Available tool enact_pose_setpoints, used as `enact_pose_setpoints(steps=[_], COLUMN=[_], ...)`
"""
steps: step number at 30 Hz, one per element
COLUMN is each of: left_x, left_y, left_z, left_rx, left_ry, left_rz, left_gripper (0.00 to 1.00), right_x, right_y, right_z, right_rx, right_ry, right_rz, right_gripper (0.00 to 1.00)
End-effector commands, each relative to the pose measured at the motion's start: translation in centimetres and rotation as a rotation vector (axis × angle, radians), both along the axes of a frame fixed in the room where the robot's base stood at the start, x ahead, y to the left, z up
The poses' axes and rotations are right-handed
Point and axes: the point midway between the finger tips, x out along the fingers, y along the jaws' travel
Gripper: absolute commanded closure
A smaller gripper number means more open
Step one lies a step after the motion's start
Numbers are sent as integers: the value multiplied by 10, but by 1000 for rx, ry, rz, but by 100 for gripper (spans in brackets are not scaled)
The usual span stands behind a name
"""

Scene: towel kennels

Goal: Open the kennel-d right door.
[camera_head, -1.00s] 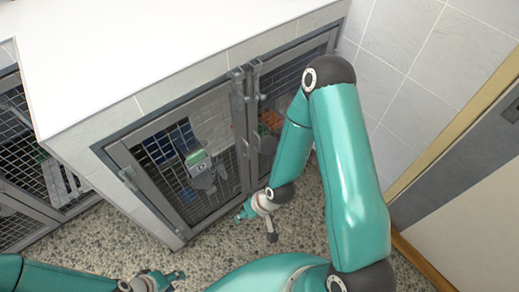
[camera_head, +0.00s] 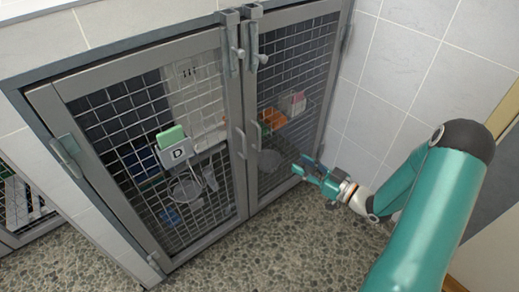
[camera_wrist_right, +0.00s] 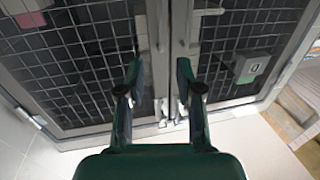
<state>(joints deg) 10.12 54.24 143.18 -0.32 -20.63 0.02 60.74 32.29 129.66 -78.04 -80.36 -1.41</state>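Kennel D has two mesh doors that look shut. The right door (camera_head: 327,83) is on the right in the head view and on the left in the inverted right wrist view (camera_wrist_right: 75,70). The left door (camera_head: 117,77) carries the D sign (camera_head: 178,153), also visible in the wrist view (camera_wrist_right: 252,68). Latches (camera_head: 260,50) sit at the top where the doors meet; upright handles flank the middle seam (camera_head: 255,140). My right gripper (camera_head: 300,172) is in front of the right door's lower part, open and empty; its fingers (camera_wrist_right: 158,75) are spread, apparently clear of the handles. My left gripper is out of view.
A tiled wall (camera_head: 390,60) stands close to the right of the kennel. The speckled floor (camera_head: 260,255) in front is clear. Inside the kennel are a bowl, an orange item (camera_head: 273,118) and blue items. Another kennel (camera_head: 25,210) is at far left.

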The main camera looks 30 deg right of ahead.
Motion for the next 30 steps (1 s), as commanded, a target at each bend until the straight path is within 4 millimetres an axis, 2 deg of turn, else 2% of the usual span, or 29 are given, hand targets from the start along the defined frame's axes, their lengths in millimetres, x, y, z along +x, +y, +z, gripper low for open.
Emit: enact_pose_setpoints(steps=[5,8,21,25,30], left_x=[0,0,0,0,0], left_y=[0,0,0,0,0], left_z=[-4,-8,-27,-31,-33], left_rx=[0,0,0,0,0], left_ry=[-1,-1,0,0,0], left_rz=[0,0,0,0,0], left_gripper=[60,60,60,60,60], right_x=[16,32,122,141,155], right_y=[6,11,36,41,45], right_z=[1,0,-1,0,0], right_rx=[-2,-3,-2,-2,0], right_ry=[-7,-6,-4,-5,-2], right_rz=[7,8,5,4,2], right_gripper=[64,64,64,64,64])
